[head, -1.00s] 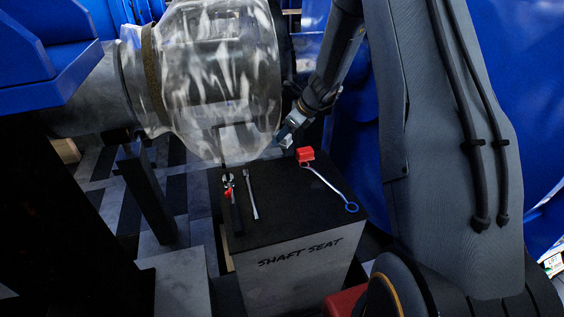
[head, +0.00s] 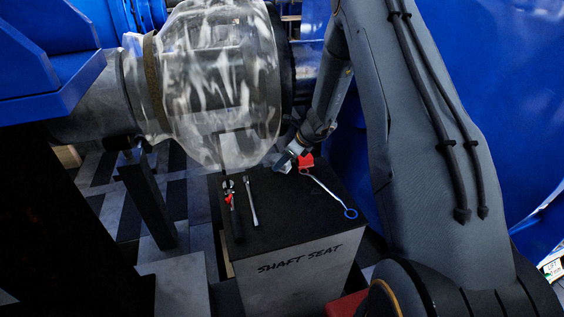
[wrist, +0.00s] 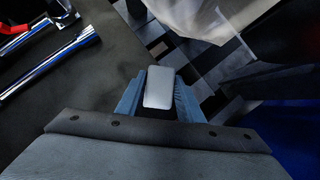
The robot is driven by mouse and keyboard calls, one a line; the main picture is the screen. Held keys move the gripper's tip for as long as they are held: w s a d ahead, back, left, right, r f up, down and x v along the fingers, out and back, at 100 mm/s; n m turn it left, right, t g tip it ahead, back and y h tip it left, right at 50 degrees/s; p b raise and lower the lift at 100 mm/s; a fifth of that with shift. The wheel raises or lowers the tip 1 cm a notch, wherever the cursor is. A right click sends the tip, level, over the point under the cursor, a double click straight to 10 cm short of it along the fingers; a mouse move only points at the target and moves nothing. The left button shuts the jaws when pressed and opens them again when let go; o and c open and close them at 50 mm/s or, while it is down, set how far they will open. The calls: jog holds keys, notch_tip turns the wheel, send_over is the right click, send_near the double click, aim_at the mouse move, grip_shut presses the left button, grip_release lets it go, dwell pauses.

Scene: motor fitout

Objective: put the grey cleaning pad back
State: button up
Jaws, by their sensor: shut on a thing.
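My gripper (head: 286,160) is low over the back right part of the dark top of the stand marked SHAFT SEAT (head: 262,212). In the wrist view, my gripper (wrist: 158,98) has its two blue fingers on either side of a pale grey pad (wrist: 159,88), shut on it. The pad is a small rounded block. In the head view only a small light part of it shows at the fingertips. I cannot tell whether the pad touches the stand top.
A red-marked tool (head: 231,205) and a silver bar (head: 250,200) lie at the left. A large glassy housing (head: 222,85) overhangs behind. The stand's middle is clear.

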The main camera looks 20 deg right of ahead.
jog(key=o, duration=1.1)
jog(key=shift+f, duration=0.1)
jog(key=shift+r, duration=0.25)
jog(key=b+v, duration=0.1)
jog(key=v, duration=1)
jog(key=s+a+r+n+g+h, duration=0.1)
jog(key=s+a+r+n, duration=0.1)
jog(key=s+n, duration=0.7)
jog(key=s+a+r+n+g+h, duration=0.1)
jog(key=s+a+r+n+h, duration=0.1)
jog(key=s+n, duration=0.7)
jog(key=s+a+r+n+g+h, duration=0.1)
jog(key=s+a+r+n, duration=0.3)
jog(key=s+n, duration=0.5)
jog(key=s+g, duration=0.1)
jog(key=s, duration=0.3)
jog(key=shift+s+a+h, duration=0.15)
jog(key=shift+a+h, duration=0.1)
jog(key=shift+h, duration=0.05)
